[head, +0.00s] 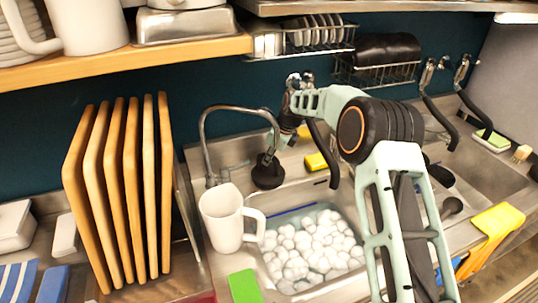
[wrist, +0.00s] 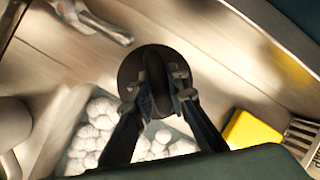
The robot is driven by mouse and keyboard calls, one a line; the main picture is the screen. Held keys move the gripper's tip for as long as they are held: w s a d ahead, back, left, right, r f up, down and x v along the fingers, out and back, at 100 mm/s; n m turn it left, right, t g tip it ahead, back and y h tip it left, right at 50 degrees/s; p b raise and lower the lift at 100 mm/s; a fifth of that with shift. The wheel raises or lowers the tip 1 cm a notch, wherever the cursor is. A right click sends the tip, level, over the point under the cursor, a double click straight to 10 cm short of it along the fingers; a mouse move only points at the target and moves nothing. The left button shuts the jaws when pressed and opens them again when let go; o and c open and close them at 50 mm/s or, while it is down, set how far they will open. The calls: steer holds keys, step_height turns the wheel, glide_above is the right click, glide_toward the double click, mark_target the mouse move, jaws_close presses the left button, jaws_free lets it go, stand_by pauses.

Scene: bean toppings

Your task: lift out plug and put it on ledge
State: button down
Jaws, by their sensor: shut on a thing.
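The plug (head: 268,174) is a dark, round disc with an upright grip, at the back edge of the sink beside the faucet in the head view. My gripper (head: 271,154) reaches down to it from above. In the wrist view, my gripper (wrist: 164,95) is shut on the grip of the plug (wrist: 130,68), with the disc spreading beyond the fingers. The plug is over or on the pale ledge (wrist: 220,50) behind the basin; I cannot tell whether it touches. The sink (head: 255,255) holds water and several white, rounded lumps.
A white pitcher (head: 221,219) stands left of the plug, and the curved faucet (head: 205,130) rises close behind. A yellow sponge (head: 316,162) lies on the ledge to the right. A green sponge (head: 245,287) lies at the front. Wooden boards (head: 117,195) stand at left.

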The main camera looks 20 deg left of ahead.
steer(key=c, duration=1.8)
jaws_free()
steer(key=shift+r, duration=0.1)
steer(key=v, duration=1.2)
